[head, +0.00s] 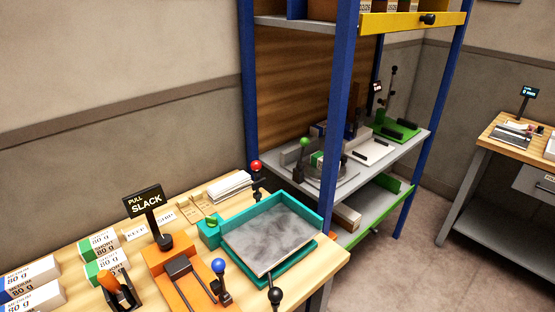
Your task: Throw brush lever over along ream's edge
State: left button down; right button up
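Neither of my grippers is in view. No lever in view is labelled as the brush lever, so I cannot tell which it is. On the wooden bench are levers with a red knob (256,165), a blue knob (218,266) and a black knob (275,295). A lever with a green knob (304,143) stands upright on the shelf's grey board. Ream packs marked 80 g (102,241) lie at the bench's left. A teal tray (213,236) holds a flat grey slab (268,240); I cannot tell whether it is a ream.
A blue-posted shelf rack (341,100) with a yellow-fronted top shelf (412,22) stands behind the bench. A PULL SLACK sign (146,201) rises behind an orange fixture (180,277). A second table (507,138) stands at the far right, with bare floor (410,270) between.

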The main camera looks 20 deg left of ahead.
aim_at(304, 141)
jog(key=i+l+u, duration=0.1)
jog(key=u, duration=0.35)
jog(key=i+l+u, duration=0.2)
jog(key=u, duration=0.25)
jog(key=i+l+u, duration=0.25)
jog(key=u, duration=0.2)
